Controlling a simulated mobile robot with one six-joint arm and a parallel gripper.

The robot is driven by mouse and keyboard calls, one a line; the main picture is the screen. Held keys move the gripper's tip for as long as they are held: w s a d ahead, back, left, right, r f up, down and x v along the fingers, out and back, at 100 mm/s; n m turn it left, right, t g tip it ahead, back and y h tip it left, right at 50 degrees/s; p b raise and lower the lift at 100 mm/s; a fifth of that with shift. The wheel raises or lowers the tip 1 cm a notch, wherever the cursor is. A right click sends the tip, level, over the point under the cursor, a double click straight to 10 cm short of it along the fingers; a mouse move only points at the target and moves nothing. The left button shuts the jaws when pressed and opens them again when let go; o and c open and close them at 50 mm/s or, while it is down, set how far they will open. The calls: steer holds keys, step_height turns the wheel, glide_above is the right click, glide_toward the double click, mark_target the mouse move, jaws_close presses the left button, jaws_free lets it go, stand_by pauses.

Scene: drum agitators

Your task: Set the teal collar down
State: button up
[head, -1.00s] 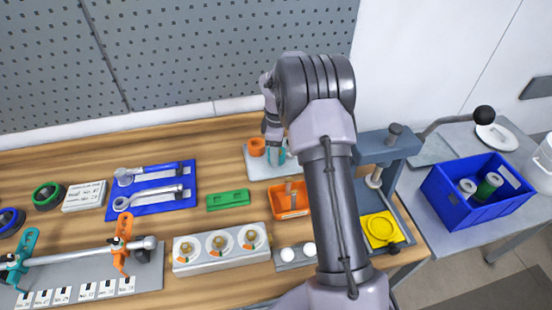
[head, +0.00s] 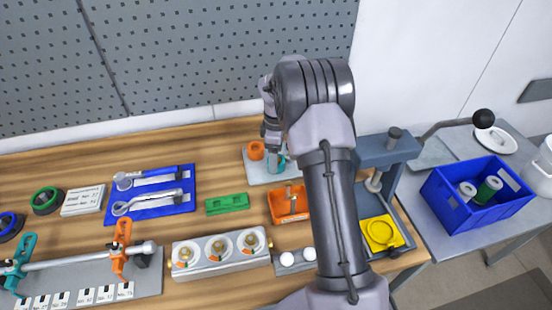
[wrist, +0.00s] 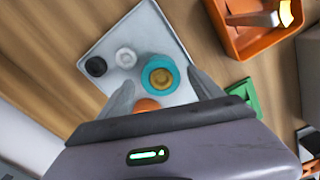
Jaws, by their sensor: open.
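The teal collar (wrist: 148,66) stands on the pale grey tray (wrist: 127,31) in the wrist view, with a brass-coloured round part showing in its middle. In the head view the collar (head: 275,164) sits on the tray (head: 262,179), beside the orange collar (head: 256,150). My gripper (wrist: 160,78) is open above the tray, one finger on either side of the teal collar with a gap at each side. In the wrist view the orange collar (wrist: 146,104) is partly hidden by my gripper body. In the head view my arm hides part of the tray's right side.
A black round part (wrist: 96,67) and a white one (wrist: 126,58) sit on the tray near the collar. An orange bin (head: 285,215) and a green block (head: 227,204) are in front of the tray. A press (head: 385,150) stands to the right.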

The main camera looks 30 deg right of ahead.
steer(key=s+a+r+m+t+p, duration=0.1)
steer(key=a+r, duration=0.1)
steer(key=r, duration=0.6)
steer(key=s+a+r+m+p, duration=0.1)
steer(key=a+r+p, duration=0.1)
steer(key=r, duration=0.7)
steer(key=s+a+r+m+t, duration=0.2)
steer(key=s+a+r+m, duration=0.2)
steer(key=s+a+r, duration=0.5)
steer(key=s+a+m+t+y, duration=0.1)
steer(key=s+a+m, duration=0.3)
steer(key=s, duration=0.5)
steer(key=s+a+m+t+y, duration=0.1)
steer(key=s+a+m, duration=0.3)
steer(key=s, duration=0.6)
steer(key=shift+a+r+m+t, duration=0.15)
steer(key=shift+a+m+t, duration=0.15)
steer(key=shift+a+t, duration=0.15)
steer(key=shift+s+b, duration=0.1)
steer(key=shift+b, duration=0.25)
